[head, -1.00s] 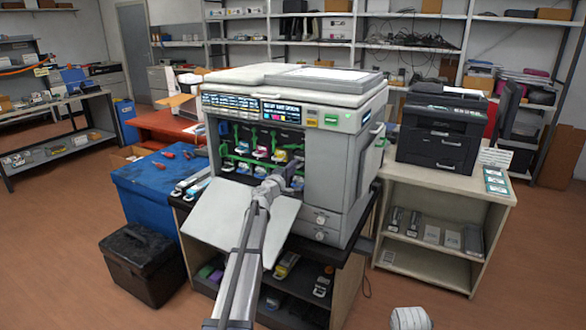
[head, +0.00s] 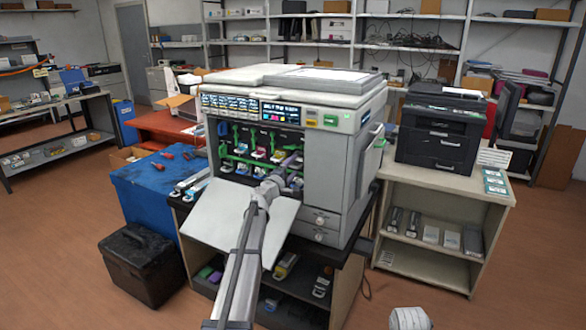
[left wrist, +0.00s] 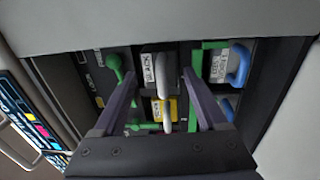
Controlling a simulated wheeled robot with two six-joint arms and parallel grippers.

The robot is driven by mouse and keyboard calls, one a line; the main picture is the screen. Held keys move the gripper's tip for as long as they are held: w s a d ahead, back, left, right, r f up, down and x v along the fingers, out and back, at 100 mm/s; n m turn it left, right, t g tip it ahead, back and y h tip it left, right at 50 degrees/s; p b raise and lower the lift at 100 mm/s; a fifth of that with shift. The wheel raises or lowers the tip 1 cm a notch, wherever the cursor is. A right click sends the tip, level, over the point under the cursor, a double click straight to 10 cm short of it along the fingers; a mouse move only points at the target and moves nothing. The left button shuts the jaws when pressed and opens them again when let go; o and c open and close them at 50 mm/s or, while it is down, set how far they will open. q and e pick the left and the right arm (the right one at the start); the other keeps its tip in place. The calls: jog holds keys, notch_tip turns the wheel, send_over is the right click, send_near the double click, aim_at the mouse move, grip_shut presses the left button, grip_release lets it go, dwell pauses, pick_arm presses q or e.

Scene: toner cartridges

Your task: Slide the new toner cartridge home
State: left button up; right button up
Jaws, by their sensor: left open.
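The printer (head: 338,165) has its front flap (head: 235,215) folded down, and its bay holds several cartridges in rows. My left gripper (head: 290,172) is at the bay's lower right part. In the left wrist view, the left gripper (left wrist: 162,88) is open, its fingers on either side of a pale upright handle (left wrist: 164,88). This handle belongs to a cartridge labelled black (left wrist: 149,68); contact with the fingers cannot be told. A yellow-labelled cartridge (left wrist: 170,110) sits below it. How far the black cartridge stands out cannot be told.
Green levers (left wrist: 114,63) and a blue handle (left wrist: 238,65) stand close beside the fingers. A blue cabinet (head: 150,195) stands left of the printer. A black printer (head: 445,130) stands to the right.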

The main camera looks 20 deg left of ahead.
dwell(0.4)
pick_arm(q)
jog(key=s, duration=0.7)
jog(key=shift+a+f, duration=0.25)
jog(key=shift+a, duration=0.05)
pick_arm(e)
jog(key=shift+f, duration=0.25)
dwell(0.4)
